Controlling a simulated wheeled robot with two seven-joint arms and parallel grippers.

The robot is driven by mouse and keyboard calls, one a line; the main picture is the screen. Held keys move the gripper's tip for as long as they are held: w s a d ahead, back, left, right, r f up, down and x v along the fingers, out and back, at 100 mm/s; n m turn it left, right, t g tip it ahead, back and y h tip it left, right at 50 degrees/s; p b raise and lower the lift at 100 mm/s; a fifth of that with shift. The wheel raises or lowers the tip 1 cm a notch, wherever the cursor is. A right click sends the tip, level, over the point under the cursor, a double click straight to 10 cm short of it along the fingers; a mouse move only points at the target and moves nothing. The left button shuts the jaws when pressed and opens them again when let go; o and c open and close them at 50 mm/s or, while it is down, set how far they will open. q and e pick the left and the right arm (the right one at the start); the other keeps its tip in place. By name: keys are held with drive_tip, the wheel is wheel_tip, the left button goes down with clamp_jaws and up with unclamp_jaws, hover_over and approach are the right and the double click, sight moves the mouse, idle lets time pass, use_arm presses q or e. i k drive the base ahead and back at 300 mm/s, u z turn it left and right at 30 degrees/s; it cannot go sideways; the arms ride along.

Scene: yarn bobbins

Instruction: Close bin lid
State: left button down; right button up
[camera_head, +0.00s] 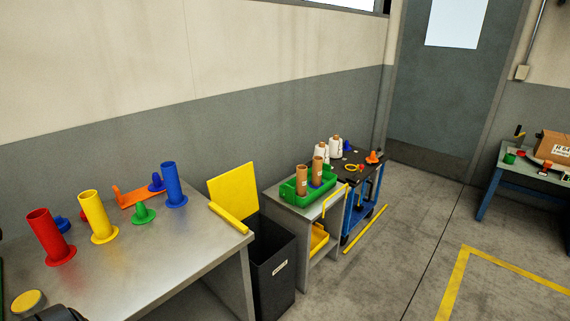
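The black bin (275,268) with a small white label stands on the floor between the steel table and a small side table. Its flat yellow lid (233,187) is open, raised at the back of the bin near the wall. A yellow bar (230,217) lies at the lower front of the lid, by the table's right edge; I cannot tell whether it belongs to the lid. The bin's opening is partly in view and looks dark inside.
The steel table (135,275) left of the bin carries red, yellow and blue tubes. Right of the bin, a small table (284,211) holds a green crate (297,196) with bobbins. A dark cart stands beyond. Open floor (385,265) lies at the right.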

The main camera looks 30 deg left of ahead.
sight(234, 191)
drive_tip(key=z, duration=0.3)
drive_tip(key=i, duration=1.8)
drive_tip(key=u, duration=0.7)
